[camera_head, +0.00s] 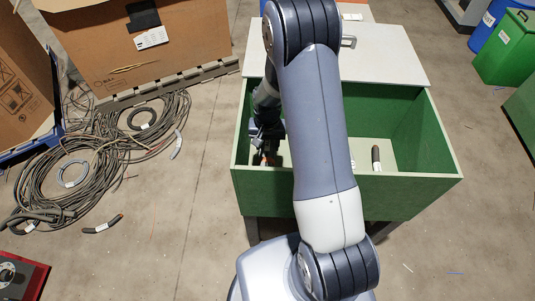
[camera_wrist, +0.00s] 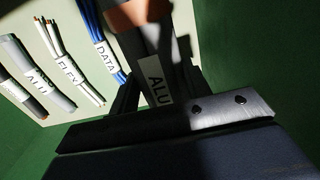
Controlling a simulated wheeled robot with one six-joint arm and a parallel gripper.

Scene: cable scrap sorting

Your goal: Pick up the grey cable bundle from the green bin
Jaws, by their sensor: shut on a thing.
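Whether the bundle touches the bin floor is not clear. A second grey bundle (camera_wrist: 35,72), also labelled ALU, lies to the left on the floor.
A white FLEX bundle (camera_wrist: 68,62) and a blue DATA bundle (camera_wrist: 98,35) lie left of the held one. A dark bundle (camera_head: 376,158) lies at the bin's right. A pale lid (camera_head: 385,55) covers the bin's back. Tangled cables (camera_head: 100,155) lie on the floor left.

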